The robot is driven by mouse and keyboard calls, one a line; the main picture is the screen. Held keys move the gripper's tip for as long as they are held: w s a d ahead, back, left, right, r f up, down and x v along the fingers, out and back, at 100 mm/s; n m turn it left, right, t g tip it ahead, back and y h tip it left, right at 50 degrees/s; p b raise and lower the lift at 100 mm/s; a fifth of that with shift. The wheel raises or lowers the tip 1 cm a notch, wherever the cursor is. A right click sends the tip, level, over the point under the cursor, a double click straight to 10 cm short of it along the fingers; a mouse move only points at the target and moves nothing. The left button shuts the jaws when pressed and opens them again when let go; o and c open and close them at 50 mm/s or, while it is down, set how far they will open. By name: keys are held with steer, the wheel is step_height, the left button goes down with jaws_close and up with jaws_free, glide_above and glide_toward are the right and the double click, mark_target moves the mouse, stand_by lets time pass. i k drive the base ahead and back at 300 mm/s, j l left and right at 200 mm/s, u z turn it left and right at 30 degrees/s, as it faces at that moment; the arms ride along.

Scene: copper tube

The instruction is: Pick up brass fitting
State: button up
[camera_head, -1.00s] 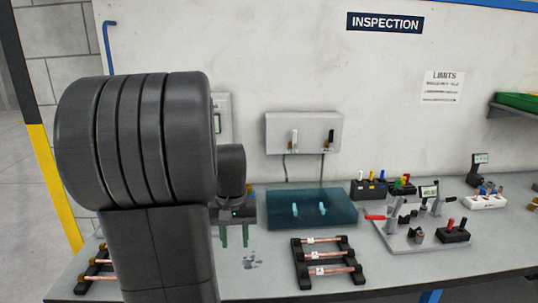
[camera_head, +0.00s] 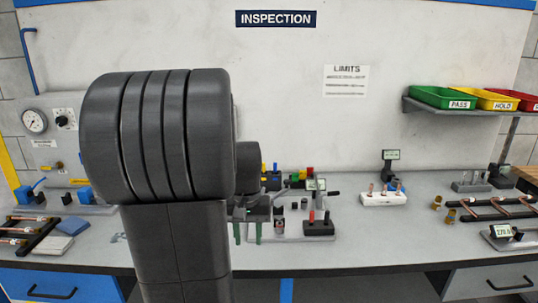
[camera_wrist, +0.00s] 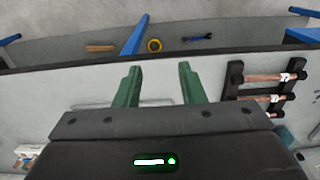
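Two small brass fittings stand on the bench at the right in the head view, one at the left (camera_head: 437,202) and one just right of it and nearer (camera_head: 451,215). My gripper (camera_head: 248,233) is left of them, over the front part of the bench, well apart from both. Its green fingers are spread with nothing between them, as the wrist view (camera_wrist: 158,85) also shows. No brass fitting is clearly seen in the wrist view. My dark arm hides part of the bench left of centre.
A rack of copper tubes (camera_head: 497,209) lies right of the fittings, with a gauge with display (camera_head: 503,237) in front. A white block (camera_head: 383,199) stands left of them. Green, yellow and red bins (camera_head: 497,100) sit on a shelf above. Bench between gripper and fittings is partly clear.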

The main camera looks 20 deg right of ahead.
mark_target(449, 220)
steer(key=k+l, duration=0.1)
steer(key=l, duration=0.55)
steer(key=k+l, duration=0.1)
steer(key=l, duration=1.15)
steer(key=k+l, duration=0.15)
steer(key=l, duration=0.45)
steer(key=i+l, duration=0.1)
steer(key=l, duration=0.3)
steer(key=i+l, duration=0.15)
steer(key=l, duration=0.2)
steer(key=i+l, duration=0.1)
steer(key=l, duration=0.3)
steer(key=i+l, duration=0.1)
steer(key=l, duration=0.25)
